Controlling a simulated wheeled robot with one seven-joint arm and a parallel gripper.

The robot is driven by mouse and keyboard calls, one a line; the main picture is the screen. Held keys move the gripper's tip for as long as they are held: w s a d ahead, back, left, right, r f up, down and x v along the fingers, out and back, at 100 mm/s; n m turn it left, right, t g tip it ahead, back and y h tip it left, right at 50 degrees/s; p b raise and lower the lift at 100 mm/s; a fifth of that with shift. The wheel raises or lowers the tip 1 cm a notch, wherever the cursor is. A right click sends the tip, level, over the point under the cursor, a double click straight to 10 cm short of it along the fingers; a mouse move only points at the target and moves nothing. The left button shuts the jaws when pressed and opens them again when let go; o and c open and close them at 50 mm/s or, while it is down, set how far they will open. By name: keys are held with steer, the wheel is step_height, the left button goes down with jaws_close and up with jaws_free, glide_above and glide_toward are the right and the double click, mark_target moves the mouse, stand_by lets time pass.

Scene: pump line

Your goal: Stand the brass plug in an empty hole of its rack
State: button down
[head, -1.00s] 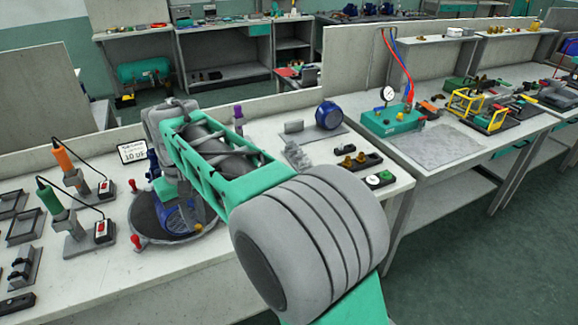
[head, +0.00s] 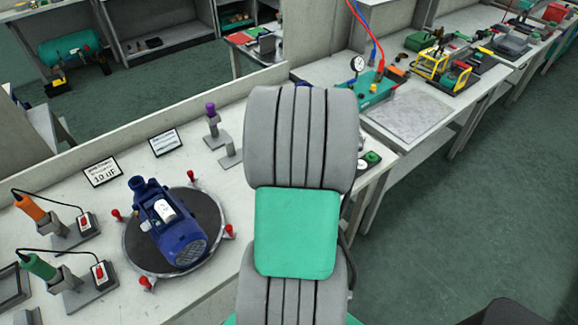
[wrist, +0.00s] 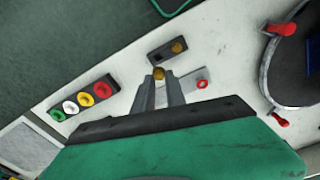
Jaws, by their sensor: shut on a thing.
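In the wrist view a brass plug (wrist: 159,73) shows at the tips of my gripper (wrist: 160,80), which is shut on it. The dark rack (wrist: 163,57) is just beyond the fingertips, with another brass plug (wrist: 179,46) at its right end. The near left part of the rack shows no brass; its hole is too small to make out clearly. I cannot tell the height of the held plug above the bench. In the head view my arm hides the gripper, the held plug and the rack.
A dark strip with green, white, yellow and red rings (wrist: 85,98) lies left of the gripper. A round turntable (head: 133,245) carries a blue pump (head: 168,222). The bench edge runs close by.

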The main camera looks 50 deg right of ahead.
steer(key=shift+s+f+b, duration=0.1)
steer(key=shift+f+b, duration=2.1)
steer(key=shift+f, duration=0.75)
steer(key=shift+s, duration=0.1)
steer(key=shift+f+b, duration=0.5)
steer(key=shift+f, duration=0.4)
steer(key=c, duration=1.3)
jaws_free()
steer(key=shift+a+r+p, duration=0.1)
steer(key=shift+r+p, duration=2.25)
steer(key=shift+r, duration=0.7)
